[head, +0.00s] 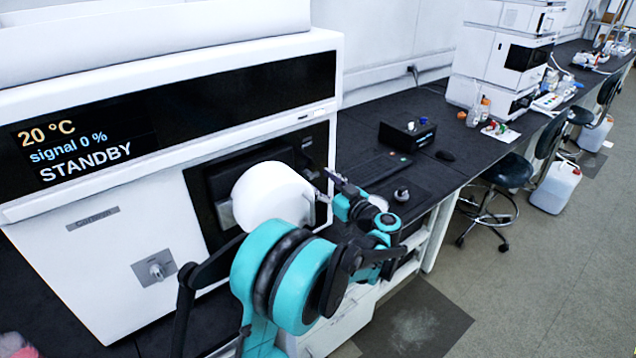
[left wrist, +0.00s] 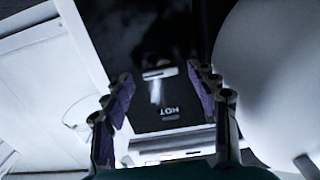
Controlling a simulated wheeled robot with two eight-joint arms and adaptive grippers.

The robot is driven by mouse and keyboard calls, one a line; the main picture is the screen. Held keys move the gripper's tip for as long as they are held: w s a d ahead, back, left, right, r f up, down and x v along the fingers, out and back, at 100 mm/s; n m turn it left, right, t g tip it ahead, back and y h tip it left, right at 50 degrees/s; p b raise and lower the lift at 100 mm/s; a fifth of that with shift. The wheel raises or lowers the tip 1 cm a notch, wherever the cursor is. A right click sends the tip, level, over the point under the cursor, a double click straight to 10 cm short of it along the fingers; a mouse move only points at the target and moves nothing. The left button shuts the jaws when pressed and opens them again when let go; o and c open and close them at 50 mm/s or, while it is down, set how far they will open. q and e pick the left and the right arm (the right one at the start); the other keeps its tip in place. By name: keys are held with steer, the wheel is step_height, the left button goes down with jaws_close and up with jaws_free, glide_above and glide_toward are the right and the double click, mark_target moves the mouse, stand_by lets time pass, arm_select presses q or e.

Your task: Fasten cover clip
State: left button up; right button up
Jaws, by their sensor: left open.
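My left gripper (head: 333,186) is at the right side of the instrument's dark front recess. In the left wrist view, its two fingers (left wrist: 162,82) stand apart with dark pads facing each other. Between and beyond the fingertips, a small pale T-shaped piece (left wrist: 156,88), which looks like the cover clip, sits on a black panel (left wrist: 145,120) with the word HOT upside down. The fingers look clear of it; the exact gap cannot be told. In the head view I cannot make out the clip. My right gripper is not in view.
The white instrument (head: 110,245) shows 20 °C, signal 0 %, STANDBY. A large white rounded body (head: 268,192) sits before its recess and fills the right of the left wrist view. A black box (head: 407,136) and keyboard (head: 375,168) lie on the dark bench right of it.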

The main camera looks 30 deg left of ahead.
arm_select(q)
steer(key=shift+w+a, duration=0.1)
steer(key=shift+a, duration=0.25)
steer(key=c, duration=1.2)
steer(key=shift+o, duration=0.2)
